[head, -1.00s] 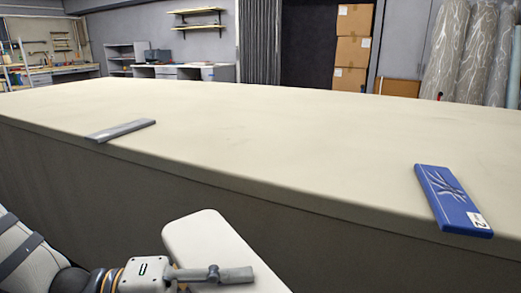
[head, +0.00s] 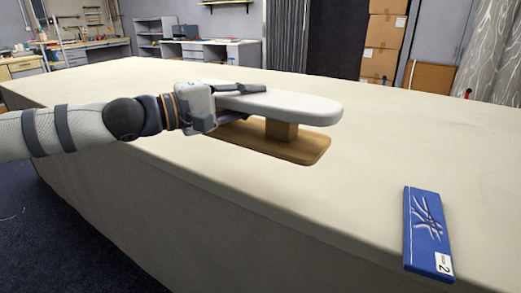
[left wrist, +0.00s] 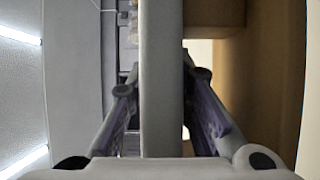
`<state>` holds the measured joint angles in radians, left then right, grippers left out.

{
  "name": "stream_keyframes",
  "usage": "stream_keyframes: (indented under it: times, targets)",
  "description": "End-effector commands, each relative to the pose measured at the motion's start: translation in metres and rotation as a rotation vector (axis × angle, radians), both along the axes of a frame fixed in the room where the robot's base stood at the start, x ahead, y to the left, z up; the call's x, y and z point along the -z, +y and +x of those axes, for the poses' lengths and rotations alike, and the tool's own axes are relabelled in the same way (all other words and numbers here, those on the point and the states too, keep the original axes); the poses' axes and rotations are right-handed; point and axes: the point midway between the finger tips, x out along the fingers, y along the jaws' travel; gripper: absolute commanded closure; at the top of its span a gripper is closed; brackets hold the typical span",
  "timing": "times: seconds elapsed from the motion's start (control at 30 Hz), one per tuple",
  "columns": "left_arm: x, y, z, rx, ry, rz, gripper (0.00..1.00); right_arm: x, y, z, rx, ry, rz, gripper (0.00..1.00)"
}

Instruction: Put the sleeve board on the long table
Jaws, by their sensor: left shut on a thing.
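The sleeve board has a pale grey padded top (head: 300,107), a wooden post and a flat wooden base (head: 290,147). My left gripper (head: 243,99) is shut on the padded top near its left part, one finger above and one below. In the left wrist view the top (left wrist: 161,90) runs between the two fingers, with the brown base to the right. The board is level and upright over the long table (head: 400,160). I cannot tell whether its base touches the cloth. My right gripper is not in view.
A blue flat box (head: 428,233) marked 2 lies at the table's front edge, right of the board. The cloth between and behind them is clear. Cardboard boxes (head: 384,45) and a workbench (head: 75,58) stand beyond the table.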

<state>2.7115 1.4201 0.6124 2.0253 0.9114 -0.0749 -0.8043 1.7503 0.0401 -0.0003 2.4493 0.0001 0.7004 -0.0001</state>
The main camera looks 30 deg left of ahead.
Motion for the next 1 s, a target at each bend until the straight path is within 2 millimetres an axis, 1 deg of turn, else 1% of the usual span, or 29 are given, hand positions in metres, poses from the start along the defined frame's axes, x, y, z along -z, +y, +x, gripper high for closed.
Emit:
stream_keyframes:
  times: [0.03,0.1,0.17,0.23,0.37,0.5,0.6,0.7,0.87,0.97,1.0]
  targets:
    - [-0.006,0.001,-0.001,-0.004,-0.009,-0.001,1.00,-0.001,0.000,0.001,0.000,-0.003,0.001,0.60]
    - [-0.006,0.003,0.001,-0.008,-0.007,-0.001,1.00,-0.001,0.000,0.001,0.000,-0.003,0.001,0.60]
    - [-0.003,0.007,0.006,-0.011,-0.003,0.001,1.00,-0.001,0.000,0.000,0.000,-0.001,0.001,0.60]
    - [0.004,0.017,0.016,-0.013,-0.001,0.003,1.00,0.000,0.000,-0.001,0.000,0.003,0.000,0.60]
    - [0.024,0.039,0.043,-0.012,0.007,0.005,1.00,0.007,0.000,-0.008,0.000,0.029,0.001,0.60]
    - [0.046,0.065,0.073,-0.010,0.009,0.008,1.00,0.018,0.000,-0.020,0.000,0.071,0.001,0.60]
    - [0.074,0.078,0.086,-0.009,0.014,0.002,1.00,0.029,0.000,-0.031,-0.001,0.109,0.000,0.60]
    - [0.087,0.087,0.095,-0.008,0.009,0.001,1.00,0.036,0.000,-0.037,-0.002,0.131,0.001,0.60]
    - [0.093,0.094,0.102,-0.008,0.000,0.000,1.00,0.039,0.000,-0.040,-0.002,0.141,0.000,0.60]
    - [0.104,0.097,0.105,-0.008,0.002,-0.001,1.00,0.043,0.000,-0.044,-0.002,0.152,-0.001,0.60]
    - [0.112,0.097,0.105,-0.008,0.002,-0.001,1.00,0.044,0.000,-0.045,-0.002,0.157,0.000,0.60]
